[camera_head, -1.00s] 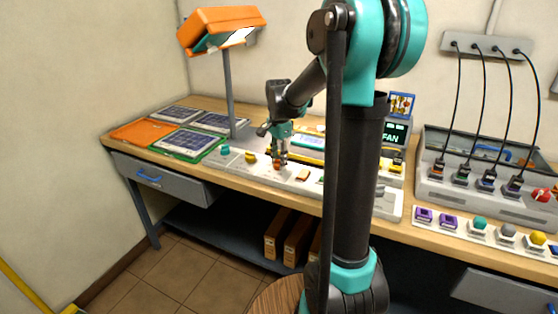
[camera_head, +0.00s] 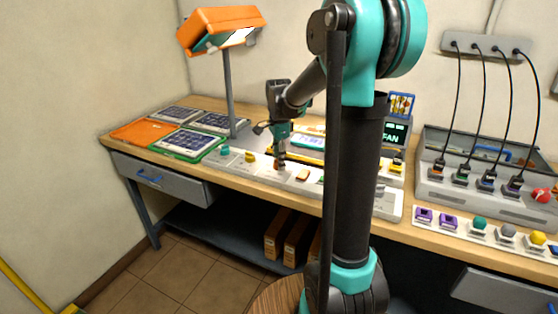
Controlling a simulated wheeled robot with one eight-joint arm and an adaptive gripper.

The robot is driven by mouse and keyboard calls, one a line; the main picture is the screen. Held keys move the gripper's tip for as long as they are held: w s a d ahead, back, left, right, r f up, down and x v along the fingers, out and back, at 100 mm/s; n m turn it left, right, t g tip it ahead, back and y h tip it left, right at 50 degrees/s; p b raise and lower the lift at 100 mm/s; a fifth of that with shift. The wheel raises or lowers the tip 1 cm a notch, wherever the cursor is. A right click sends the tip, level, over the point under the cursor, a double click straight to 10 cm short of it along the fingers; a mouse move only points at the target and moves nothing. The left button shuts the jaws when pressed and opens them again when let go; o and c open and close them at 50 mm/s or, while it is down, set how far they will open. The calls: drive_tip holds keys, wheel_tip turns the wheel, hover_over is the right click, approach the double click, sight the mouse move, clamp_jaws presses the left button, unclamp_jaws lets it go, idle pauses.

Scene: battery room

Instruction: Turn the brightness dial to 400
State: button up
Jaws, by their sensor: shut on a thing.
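A long pale control strip (camera_head: 345,203) runs along the front of the bench. It carries a teal knob (camera_head: 225,150), a yellow knob (camera_head: 250,156) and an orange knob (camera_head: 277,166). My gripper (camera_head: 280,163) points down and is shut on the orange knob, which its fingers partly hide. Labels and scale marks are too small to read, so I cannot tell the dial's setting or confirm which knob is for brightness. A display panel (camera_head: 309,141) stands behind the strip, partly hidden by my arm.
An orange desk lamp (camera_head: 222,21) stands at the back left, beside several dark panels and an orange plate (camera_head: 145,131). A tan button (camera_head: 303,175) sits just right of the held knob. A grey box with cables (camera_head: 480,199) stands on the right.

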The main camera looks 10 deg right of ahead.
drive_tip(key=o, duration=1.2)
drive_tip(key=shift+c, duration=0.2)
wheel_tip(320, 180, up, 12)
